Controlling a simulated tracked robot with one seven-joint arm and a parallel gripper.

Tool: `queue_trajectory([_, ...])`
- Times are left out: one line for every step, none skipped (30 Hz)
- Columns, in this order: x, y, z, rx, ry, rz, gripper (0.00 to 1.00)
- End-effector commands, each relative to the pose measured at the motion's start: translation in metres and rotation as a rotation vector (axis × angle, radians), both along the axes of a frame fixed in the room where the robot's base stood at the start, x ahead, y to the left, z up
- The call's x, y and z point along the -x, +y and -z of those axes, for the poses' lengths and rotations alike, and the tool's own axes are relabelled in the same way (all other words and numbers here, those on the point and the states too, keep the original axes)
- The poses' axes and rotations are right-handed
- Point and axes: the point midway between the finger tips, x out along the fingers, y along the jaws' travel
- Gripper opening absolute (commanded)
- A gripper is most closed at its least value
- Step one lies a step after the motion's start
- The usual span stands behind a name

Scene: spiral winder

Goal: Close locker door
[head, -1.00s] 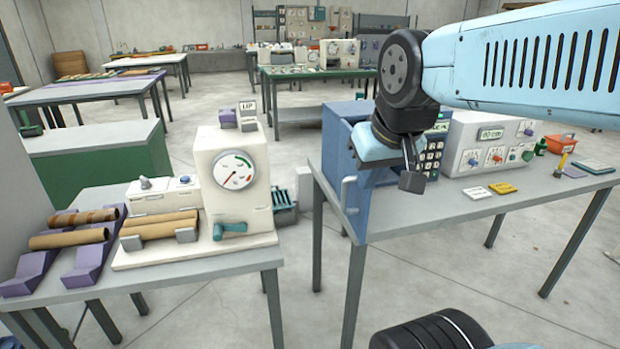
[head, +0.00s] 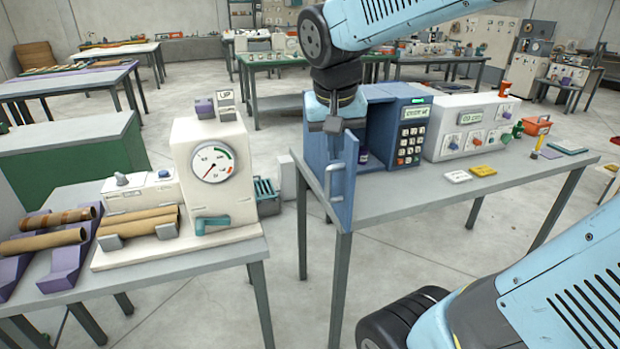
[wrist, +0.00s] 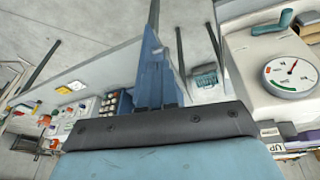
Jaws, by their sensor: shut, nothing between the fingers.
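The blue locker (head: 377,128) stands on the right table with its door open. The door (head: 349,187) juts from the locker's left side toward me, its grey handle (head: 333,180) on the left face. A small dark item (head: 362,156) shows inside. The keypad panel (head: 412,135) forms the locker's right part. My gripper (head: 334,127) is shut and empty, pointing down near the top of the open door. I cannot tell whether it touches the door. In the wrist view, the blue door (wrist: 155,75) shows beyond the dark gripper edge; the fingertips are not distinct there.
A white control box (head: 470,128), a white card (head: 457,176) and a yellow card (head: 482,170) are on the right table (head: 405,195). The left table holds a white gauge machine (head: 210,165) and cardboard tubes (head: 45,242). A floor gap separates the tables.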

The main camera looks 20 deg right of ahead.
Motion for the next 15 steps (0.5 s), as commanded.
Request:
queue_trajectory([-0.012, 0.004, 0.003, 0.017, 0.027, 0.028, 0.00])
queue_trajectory([-0.018, 0.005, 0.005, 0.028, 0.040, 0.051, 0.00])
queue_trajectory([-0.026, 0.008, 0.007, 0.044, 0.055, 0.081, 0.00])
queue_trajectory([-0.032, 0.009, 0.008, 0.056, 0.065, 0.104, 0.00])
queue_trajectory([-0.038, 0.011, 0.011, 0.070, 0.075, 0.126, 0.00])
queue_trajectory([-0.047, 0.014, 0.013, 0.087, 0.085, 0.156, 0.00])
queue_trajectory([-0.053, 0.016, 0.015, 0.103, 0.093, 0.179, 0.00])
queue_trajectory([-0.060, 0.019, 0.018, 0.118, 0.099, 0.201, 0.00])
queue_trajectory([-0.068, 0.022, 0.021, 0.139, 0.106, 0.231, 0.00])
queue_trajectory([-0.074, 0.025, 0.023, 0.155, 0.111, 0.254, 0.00])
queue_trajectory([-0.081, 0.028, 0.026, 0.171, 0.111, 0.275, 0.00])
queue_trajectory([-0.089, 0.032, 0.030, 0.195, 0.114, 0.305, 0.00])
queue_trajectory([-0.096, 0.035, 0.033, 0.212, 0.115, 0.327, 0.00])
queue_trajectory([-0.103, 0.038, 0.036, 0.230, 0.113, 0.347, 0.00])
queue_trajectory([-0.111, 0.043, 0.041, 0.253, 0.111, 0.375, 0.00])
